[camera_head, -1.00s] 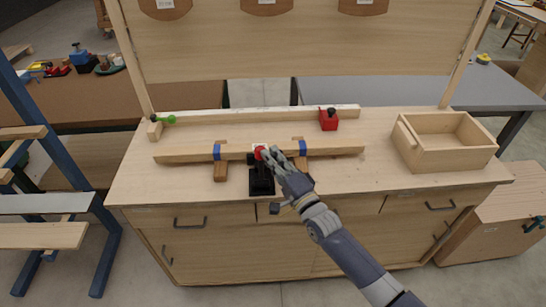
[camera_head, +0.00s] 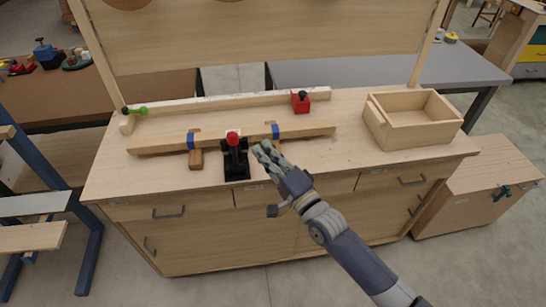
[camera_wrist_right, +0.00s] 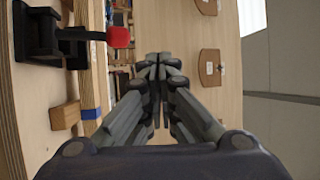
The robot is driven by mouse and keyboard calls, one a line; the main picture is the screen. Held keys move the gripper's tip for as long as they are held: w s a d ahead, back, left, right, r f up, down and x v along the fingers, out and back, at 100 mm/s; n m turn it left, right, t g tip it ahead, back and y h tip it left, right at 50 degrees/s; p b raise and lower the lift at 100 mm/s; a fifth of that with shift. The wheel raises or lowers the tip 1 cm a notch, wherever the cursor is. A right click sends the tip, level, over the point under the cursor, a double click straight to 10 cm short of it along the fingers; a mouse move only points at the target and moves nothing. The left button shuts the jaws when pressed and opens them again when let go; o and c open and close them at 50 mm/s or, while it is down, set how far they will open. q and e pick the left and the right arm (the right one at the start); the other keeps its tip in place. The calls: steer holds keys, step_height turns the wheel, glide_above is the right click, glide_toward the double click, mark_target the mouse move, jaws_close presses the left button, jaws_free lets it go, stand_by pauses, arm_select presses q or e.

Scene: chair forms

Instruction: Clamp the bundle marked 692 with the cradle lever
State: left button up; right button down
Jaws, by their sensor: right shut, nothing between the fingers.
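The bundle (camera_head: 160,145) is a long pale wooden bar with blue bands, lying across two brown cradle blocks (camera_head: 196,158) on the bench. No number is readable on it. The black cradle clamp (camera_head: 236,165) stands at its front middle. Its lever has a red grip (camera_head: 233,138) and appears to stand up from the base; in the wrist view the red grip (camera_wrist_right: 118,37) is at upper left. My right gripper (camera_head: 262,149) is shut and empty, just right of the clamp and apart from the grip. Its closed fingers (camera_wrist_right: 158,60) fill the wrist view's middle. My left gripper is out of view.
Behind the bundle lies a long strip (camera_head: 200,104) with a red block (camera_head: 300,102) at its right and a green-handled piece (camera_head: 136,111) at its left. An open wooden box (camera_head: 415,138) stands on the bench's right. The front bench top between is clear.

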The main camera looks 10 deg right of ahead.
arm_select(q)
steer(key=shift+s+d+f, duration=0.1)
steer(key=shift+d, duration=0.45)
arm_select(e)
steer(key=s+d, duration=0.1)
steer(key=s+d+r, duration=0.1)
steer(key=s, duration=0.1)
steer(key=shift+r, duration=0.1)
